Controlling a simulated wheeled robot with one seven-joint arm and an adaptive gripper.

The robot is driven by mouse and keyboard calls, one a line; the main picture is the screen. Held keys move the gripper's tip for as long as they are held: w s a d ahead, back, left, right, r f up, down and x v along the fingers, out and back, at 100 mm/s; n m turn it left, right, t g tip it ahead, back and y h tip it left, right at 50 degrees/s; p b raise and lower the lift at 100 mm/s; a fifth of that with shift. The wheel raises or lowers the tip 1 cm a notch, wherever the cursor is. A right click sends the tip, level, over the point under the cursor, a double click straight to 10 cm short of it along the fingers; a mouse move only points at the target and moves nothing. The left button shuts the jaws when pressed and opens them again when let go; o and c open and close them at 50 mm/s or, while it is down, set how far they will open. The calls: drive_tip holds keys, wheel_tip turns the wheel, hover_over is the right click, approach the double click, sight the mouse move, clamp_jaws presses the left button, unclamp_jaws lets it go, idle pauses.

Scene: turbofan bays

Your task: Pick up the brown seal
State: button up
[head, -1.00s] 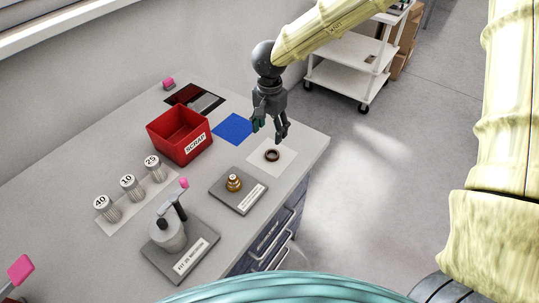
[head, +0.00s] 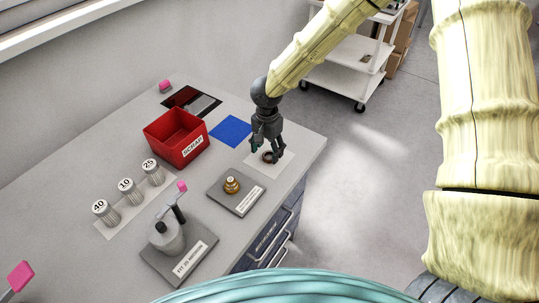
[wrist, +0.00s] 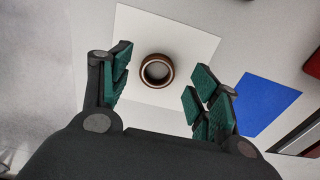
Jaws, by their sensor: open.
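The brown seal (wrist: 157,71) is a small dark brown ring lying flat on a white sheet (wrist: 195,40) in the wrist view. In the head view the seal (head: 268,157) is partly hidden by my fingers, near the right end of the bench. My gripper (wrist: 160,92) is open and empty, with green-padded fingers to the left and right of the seal. The seal shows slightly ahead of the fingertips in the wrist view, apart from both. In the head view my gripper (head: 267,152) points down, low over the sheet.
A blue mat (head: 230,131) and a red SCRAP bin (head: 176,138) stand left of my gripper. A grey plate (head: 237,193) with a brass part (head: 232,185) lies in front. A lever device (head: 170,238) and several numbered canisters (head: 130,191) are further left.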

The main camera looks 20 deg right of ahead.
drive_tip(key=shift+f, duration=1.4)
drive_tip(key=c, duration=0.9)
